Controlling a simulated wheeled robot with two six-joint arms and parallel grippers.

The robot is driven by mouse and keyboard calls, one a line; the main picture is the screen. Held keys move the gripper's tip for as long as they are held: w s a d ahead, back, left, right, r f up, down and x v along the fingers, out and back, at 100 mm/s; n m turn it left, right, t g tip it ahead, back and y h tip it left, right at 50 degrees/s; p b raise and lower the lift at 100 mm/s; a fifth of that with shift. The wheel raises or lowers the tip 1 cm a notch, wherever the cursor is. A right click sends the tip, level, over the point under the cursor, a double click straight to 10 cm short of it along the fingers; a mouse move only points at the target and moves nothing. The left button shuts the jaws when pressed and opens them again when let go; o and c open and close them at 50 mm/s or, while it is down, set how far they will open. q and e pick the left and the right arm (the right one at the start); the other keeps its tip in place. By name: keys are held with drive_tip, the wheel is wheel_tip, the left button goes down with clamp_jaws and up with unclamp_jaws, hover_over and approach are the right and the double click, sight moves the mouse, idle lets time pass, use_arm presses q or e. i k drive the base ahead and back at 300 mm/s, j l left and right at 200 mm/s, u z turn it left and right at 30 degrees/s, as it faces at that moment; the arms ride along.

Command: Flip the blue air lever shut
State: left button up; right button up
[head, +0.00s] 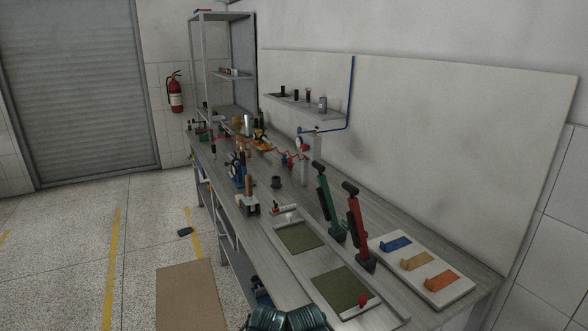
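A blue air line (351,90) runs down the back panel and bends left to a small fitting and a round gauge (298,144) above the bench. A blue part shows at that fitting, but it is too small to tell whether it is a lever or how it is turned. A separate blue angled piece (397,243) lies on a white board at the right, beside a tan and an orange one.
A brown mat (198,295) lies on the open floor at the left.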

sight(299, 129)
drive_tip(key=i+j+z, duration=0.2)
drive_tip(key=i, duration=0.3)
drive_tip(key=k+j, duration=0.1)
drive_tip(key=j, duration=0.8)
drive_tip(key=i+j, duration=0.15)
drive_tip(key=j, duration=0.6)
drive_tip(key=i+j, duration=0.65)
drive_tip(key=i, duration=0.15)
drive_tip(key=i+l, duration=0.15)
drive_tip(key=i, duration=0.15)
drive_tip(key=i+l, duration=0.15)
drive_tip(key=i+z, duration=0.05)
drive_tip(key=i, duration=0.05)
